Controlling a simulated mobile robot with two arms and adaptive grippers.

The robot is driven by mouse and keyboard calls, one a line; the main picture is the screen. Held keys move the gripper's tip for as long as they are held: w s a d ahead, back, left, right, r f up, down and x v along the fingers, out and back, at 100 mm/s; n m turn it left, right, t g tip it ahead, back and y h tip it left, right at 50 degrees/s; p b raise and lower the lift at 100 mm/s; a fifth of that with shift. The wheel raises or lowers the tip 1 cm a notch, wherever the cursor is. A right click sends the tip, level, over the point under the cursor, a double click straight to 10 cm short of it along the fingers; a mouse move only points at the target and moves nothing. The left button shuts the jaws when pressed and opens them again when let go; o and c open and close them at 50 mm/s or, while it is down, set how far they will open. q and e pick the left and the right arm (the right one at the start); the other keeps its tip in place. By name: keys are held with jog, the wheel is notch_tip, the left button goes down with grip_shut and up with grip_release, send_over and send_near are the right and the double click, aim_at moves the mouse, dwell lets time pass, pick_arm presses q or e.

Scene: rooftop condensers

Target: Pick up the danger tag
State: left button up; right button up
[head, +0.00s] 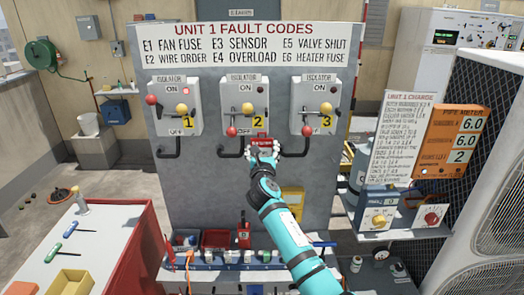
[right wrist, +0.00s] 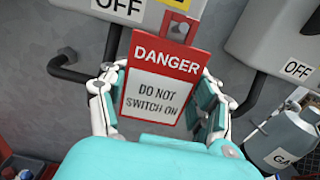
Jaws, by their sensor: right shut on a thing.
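The danger tag (right wrist: 158,62) is a red and white plate reading "DANGER DO NOT SWITCH ON". It has a hole near its top edge. In the right wrist view it is between the two fingers of my right gripper (right wrist: 160,96), which is shut on it. In the head view the tag (head: 261,141) shows as a small red strip just above my right gripper (head: 263,149), in front of the grey panel below isolator 2 (head: 245,98). I cannot tell whether the tag touches anything behind it. My left gripper is not in view.
Isolator 1 (head: 179,105) and isolator 3 (head: 318,103) flank isolator 2. Black conduits run below them. A shelf with several bins, including a red bin (head: 216,238), stands under the panel. A red-sided bench (head: 133,250) is at left and a condenser (head: 493,170) at right.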

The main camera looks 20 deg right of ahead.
jog(key=shift+r, duration=0.25)
jog(key=s+a, duration=0.1)
jog(key=a, duration=0.1)
jog(key=s+a, duration=0.1)
jog(key=a, duration=0.1)
jog(key=s+a+p, duration=0.1)
jog(key=a, duration=0.1)
jog(key=shift+a+f, duration=0.15)
jog(key=shift+a, duration=0.25)
jog(key=c, duration=0.4)
jog(key=a, duration=0.2)
jog(key=s+a, duration=0.1)
jog(key=a, duration=0.2)
jog(key=s+a, duration=0.1)
jog(key=a, duration=0.1)
jog(key=shift+s+a, duration=0.2)
jog(key=shift+c, duration=0.2)
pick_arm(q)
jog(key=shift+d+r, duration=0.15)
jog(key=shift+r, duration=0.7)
pick_arm(e)
jog(key=shift+s+a, duration=0.35)
jog(key=shift+a, duration=0.3)
jog(key=shift+s+a, duration=0.35)
jog(key=shift+a, duration=0.25)
